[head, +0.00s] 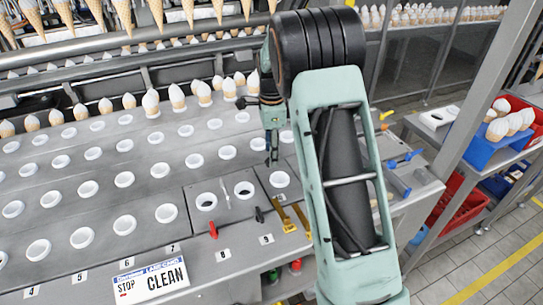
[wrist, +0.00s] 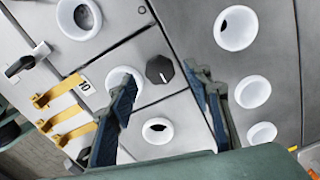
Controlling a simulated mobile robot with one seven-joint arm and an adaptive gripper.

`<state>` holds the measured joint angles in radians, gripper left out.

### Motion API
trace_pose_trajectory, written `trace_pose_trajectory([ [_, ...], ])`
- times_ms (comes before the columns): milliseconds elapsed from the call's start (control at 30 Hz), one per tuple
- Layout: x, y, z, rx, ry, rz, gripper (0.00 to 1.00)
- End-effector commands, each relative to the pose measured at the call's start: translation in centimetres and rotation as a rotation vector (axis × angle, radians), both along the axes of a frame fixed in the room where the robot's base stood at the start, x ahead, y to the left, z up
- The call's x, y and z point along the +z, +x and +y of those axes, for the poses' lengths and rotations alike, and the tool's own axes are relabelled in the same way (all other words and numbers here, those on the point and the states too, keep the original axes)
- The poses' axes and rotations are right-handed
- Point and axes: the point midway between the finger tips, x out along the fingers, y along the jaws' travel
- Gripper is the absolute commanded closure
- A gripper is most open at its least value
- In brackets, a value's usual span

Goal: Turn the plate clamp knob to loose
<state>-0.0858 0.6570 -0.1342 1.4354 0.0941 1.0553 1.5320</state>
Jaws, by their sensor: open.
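A dark round knob (wrist: 160,70) sits on the grey plate (wrist: 165,105) in the wrist view, close to a plate seam and between two white-rimmed holes. I take it to be the plate clamp knob; a faint pale mark shows on it, but I cannot tell its setting. My gripper (wrist: 158,74) is open above the plate, its two dark fingers on either side of the knob; contact cannot be seen. In the head view my gripper (head: 272,157) points down over the plates, and I cannot make out the knob there.
Yellow clips (head: 293,219), a black handle (head: 259,214) and a red handle (head: 213,229) line the front edge. White-rimmed holes cover the plates. Filled cones (head: 177,96) stand behind. A blue cone holder (head: 490,130) is at right.

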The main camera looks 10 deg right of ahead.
Motion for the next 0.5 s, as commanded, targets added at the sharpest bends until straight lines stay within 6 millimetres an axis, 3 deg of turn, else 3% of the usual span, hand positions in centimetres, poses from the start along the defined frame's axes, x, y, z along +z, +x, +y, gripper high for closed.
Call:
trace_pose_trajectory([
  [200,-1.9,0.0,0.0,0.0,0.0,0.001,0.54],
  [500,-2.1,0.0,0.0,0.0,-0.001,0.0,0.54],
])
